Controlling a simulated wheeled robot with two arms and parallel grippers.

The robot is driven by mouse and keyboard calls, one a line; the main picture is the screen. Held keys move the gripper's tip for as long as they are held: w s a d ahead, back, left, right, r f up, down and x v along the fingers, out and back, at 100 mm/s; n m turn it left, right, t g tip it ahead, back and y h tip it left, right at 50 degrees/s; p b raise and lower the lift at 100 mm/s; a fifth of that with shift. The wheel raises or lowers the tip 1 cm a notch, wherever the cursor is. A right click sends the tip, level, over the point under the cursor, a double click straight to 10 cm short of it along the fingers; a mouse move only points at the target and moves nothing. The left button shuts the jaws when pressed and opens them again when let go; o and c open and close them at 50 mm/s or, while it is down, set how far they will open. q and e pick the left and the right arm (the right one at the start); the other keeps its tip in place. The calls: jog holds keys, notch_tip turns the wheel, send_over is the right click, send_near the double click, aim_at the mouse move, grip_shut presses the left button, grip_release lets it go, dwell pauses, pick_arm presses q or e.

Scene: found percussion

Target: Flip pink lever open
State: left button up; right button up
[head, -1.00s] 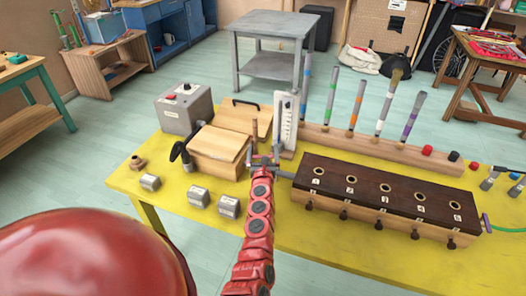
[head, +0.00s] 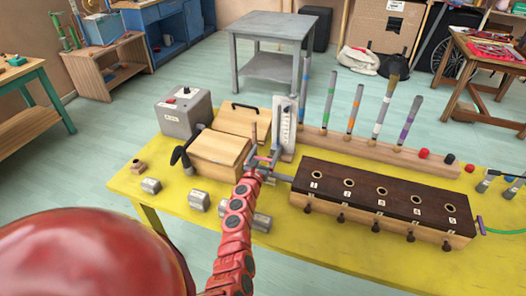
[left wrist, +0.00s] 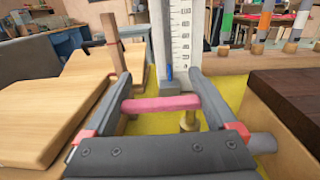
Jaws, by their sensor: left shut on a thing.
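The pink lever (left wrist: 160,103) shows in the left wrist view as a short pink bar lying crosswise between my gripper's fingers. It sits in front of the foot of a white scale post (left wrist: 184,45). In the head view it is a small pink piece (head: 263,158) near the foot of the same post (head: 286,122). My left gripper (left wrist: 160,98) is shut on the lever, with one dark finger at each end of it. In the head view the left gripper (head: 262,166) is small and partly hidden by its red arm. My right gripper is not in view.
A wooden box (head: 218,150) stands left of the gripper, and a dark-topped block with numbered holes (head: 385,190) stands close on its right. A wooden post (left wrist: 112,45) rises beside the left finger. Grey cylinders (head: 199,199) lie on the yellow table's (head: 300,250) front left.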

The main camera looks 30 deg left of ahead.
pick_arm(q)
jog(key=shift+w+m+h, duration=0.15)
jog(key=shift+m+h, duration=0.15)
jog(key=shift+h, duration=0.2)
jog(key=shift+d, duration=0.1)
jog(key=o, duration=1)
jog(key=p+v, duration=0.1)
jog(key=v, duration=1.6)
jog(key=shift+s+f+p, duration=0.1)
jog(key=shift+s+p, duration=0.15)
jog(key=shift+p, duration=0.1)
